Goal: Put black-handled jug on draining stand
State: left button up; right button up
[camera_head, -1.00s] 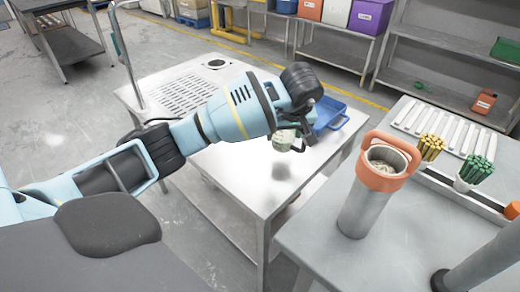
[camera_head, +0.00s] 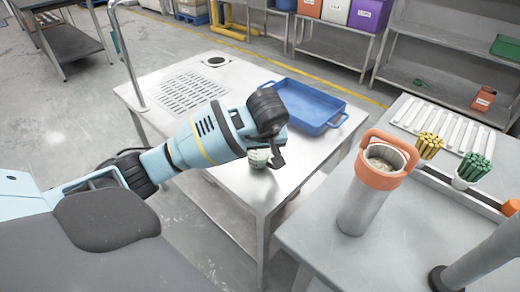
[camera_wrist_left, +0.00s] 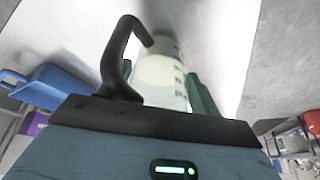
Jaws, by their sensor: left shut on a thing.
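My left gripper (camera_head: 268,152) is shut on the black-handled jug (camera_head: 257,158), a small pale, clear-walled vessel. In the left wrist view, the jug (camera_wrist_left: 164,78) sits between the fingers, with its black handle (camera_wrist_left: 116,55) on the left and dark marks on its wall. The head view shows the jug low over the near part of the steel table (camera_head: 222,162); I cannot tell whether it touches. A slotted drain grid (camera_head: 188,92) is set in the table's far left part. My right gripper is not in view.
A blue tray (camera_head: 335,107) lies on the steel table, right of my gripper. A tall tap (camera_head: 128,58) rises at its left edge. On the grey right-hand table stand a grey canister with an orange rim (camera_head: 365,195), a pale slatted rack (camera_head: 447,132) and bundles of yellow and green sticks.

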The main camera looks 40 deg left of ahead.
pick_arm(q)
jog(key=shift+f, duration=0.1)
jog(key=o, duration=1.1)
jog(key=shift+f, duration=0.1)
jog(key=p+v, duration=0.3)
jog(key=v, duration=0.9)
